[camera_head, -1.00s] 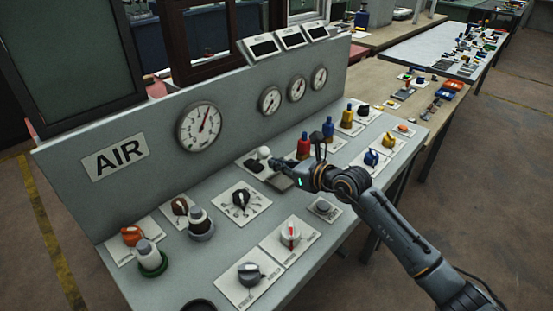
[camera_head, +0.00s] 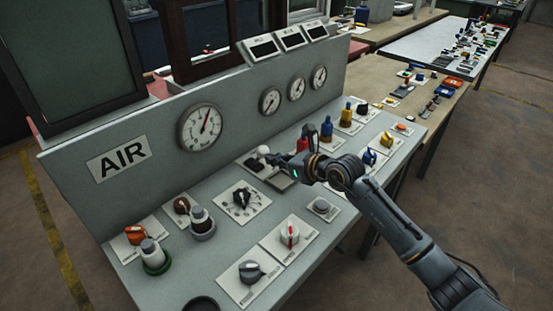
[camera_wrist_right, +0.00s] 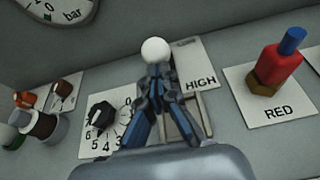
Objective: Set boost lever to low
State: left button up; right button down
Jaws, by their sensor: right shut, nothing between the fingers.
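The boost lever has a white ball knob (camera_head: 263,150), standing over a pale plate on the sloping panel. In the right wrist view the ball (camera_wrist_right: 155,50) is just beyond my right fingertips, and whether they touch it I cannot tell. The plate (camera_wrist_right: 198,76) reads HIGH at its right end. The lever's stem and the plate's other end are mostly hidden by my fingers. My right gripper (camera_head: 279,160) is shut and empty beside the knob; its fingertips (camera_wrist_right: 159,70) show close together in the wrist view. My left gripper is out of view.
A numbered black dial (camera_wrist_right: 101,113) is left of the lever. A red valve (camera_wrist_right: 282,72) marked RED is to its right. The upright gauge wall (camera_head: 235,118) rises behind. More knobs and switches crowd the panel front, including a red-and-white knob (camera_head: 289,235).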

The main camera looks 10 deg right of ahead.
aim_at(262, 147)
jog(key=shift+w+r+p, duration=0.1)
jog(key=shift+r+p, duration=0.3)
jog(key=shift+r, duration=0.05)
jog(key=w+a+r+g+h+p, duration=0.1)
jog(key=p, duration=0.1)
jog(key=w+r+g+h+p, duration=0.1)
jog(key=g+p, duration=0.1)
jog(key=p, duration=0.1)
jog(key=shift+w+a+r, duration=0.2)
jog(key=shift+a+r, duration=0.15)
jog(key=shift+w+a+r+g+h, duration=0.1)
jog(key=shift+w+a+g+h, duration=0.3)
jog(key=shift+w+g+h, duration=0.25)
jog(key=w+a+b, duration=0.1)
jog(key=w+g+b, duration=0.1)
jog(key=shift+w+a+b, duration=0.35)
jog(key=shift+a+b, duration=0.05)
jog(key=shift+a+r, duration=0.1)
jog(key=shift+r, duration=0.15)
jog(key=shift+r+p, duration=0.5)
jog(key=shift+r, duration=0.2)
